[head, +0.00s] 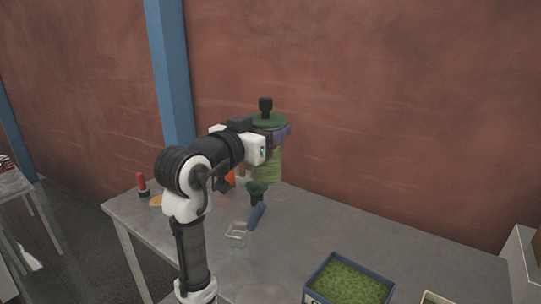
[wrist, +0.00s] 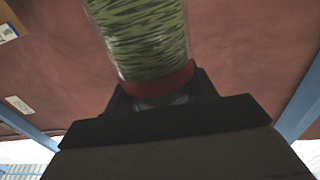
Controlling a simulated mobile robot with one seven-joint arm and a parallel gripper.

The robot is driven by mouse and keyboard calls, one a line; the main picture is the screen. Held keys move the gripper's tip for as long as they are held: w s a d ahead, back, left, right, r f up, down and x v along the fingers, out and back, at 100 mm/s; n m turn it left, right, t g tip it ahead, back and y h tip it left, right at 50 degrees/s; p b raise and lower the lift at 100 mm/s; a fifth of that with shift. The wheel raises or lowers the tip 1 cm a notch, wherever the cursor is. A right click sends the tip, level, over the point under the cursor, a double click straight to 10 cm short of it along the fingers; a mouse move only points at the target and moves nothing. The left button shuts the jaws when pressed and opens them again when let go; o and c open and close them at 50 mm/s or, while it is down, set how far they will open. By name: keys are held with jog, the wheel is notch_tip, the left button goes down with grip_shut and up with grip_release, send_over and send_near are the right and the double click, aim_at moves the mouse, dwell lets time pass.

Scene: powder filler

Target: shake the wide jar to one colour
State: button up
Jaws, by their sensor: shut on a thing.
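The wide jar (wrist: 145,35) fills the top of the wrist view. It is clear, with light green and dark streaks mixed inside, not one even colour. A red band (wrist: 158,86) circles its end near the jaws. My gripper (wrist: 160,98) is shut on that end; the jar's far end is out of frame. In the head view my gripper (head: 274,133) is high above the table, at a green streaked clear body (head: 267,168) with a green top (head: 269,120). I cannot tell there how much of this is the held jar and how much is the powder filler.
A blue tray of green grains (head: 347,282) stands at the front right of the grey table (head: 405,247). A small clear box (head: 236,233), a blue-handled item (head: 257,216) and a red-topped item (head: 141,184) are near my arm. The table's right part is mostly clear.

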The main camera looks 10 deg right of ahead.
jog(key=shift+d, duration=2.7)
jog(key=a, duration=0.4)
jog(key=shift+a+p, duration=0.3)
